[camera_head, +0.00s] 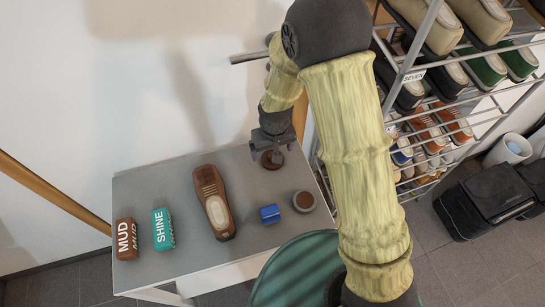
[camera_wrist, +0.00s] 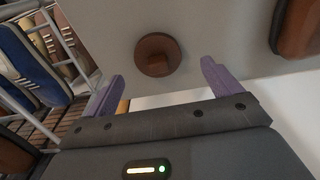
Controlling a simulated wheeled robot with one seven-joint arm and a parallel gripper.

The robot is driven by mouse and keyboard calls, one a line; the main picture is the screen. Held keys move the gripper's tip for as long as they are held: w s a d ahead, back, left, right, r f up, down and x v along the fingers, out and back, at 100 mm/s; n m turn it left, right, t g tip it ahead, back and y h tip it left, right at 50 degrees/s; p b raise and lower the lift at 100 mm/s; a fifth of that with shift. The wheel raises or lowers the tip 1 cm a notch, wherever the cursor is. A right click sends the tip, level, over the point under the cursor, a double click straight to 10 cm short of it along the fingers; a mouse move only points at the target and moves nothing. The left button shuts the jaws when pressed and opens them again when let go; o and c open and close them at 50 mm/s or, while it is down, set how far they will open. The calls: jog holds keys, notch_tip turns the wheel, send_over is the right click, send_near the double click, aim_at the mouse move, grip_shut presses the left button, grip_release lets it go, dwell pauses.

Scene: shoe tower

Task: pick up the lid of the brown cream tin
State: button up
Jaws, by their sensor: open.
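The lid (camera_head: 268,165) is a brown disc lying on the grey table, just below my gripper in the head view. In the wrist view the lid (camera_wrist: 146,62) shows a small raised knob and lies ahead of the fingertips, roughly centred between them. The cream tin (camera_head: 304,201), round and grey-rimmed with a brown top surface, stands to the lower right of the lid. My gripper (camera_head: 273,150) is open and empty above the lid; its two purple fingers (camera_wrist: 160,78) are spread apart. The exact height gap to the lid is hard to tell.
A shoe rack (camera_head: 400,75) stands right of the table. A green round seat (camera_head: 295,270) is in front.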

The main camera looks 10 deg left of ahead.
aim_at(266, 157)
jog(key=f, duration=0.4)
jog(key=shift+w, duration=0.4)
jog(key=c, duration=1)
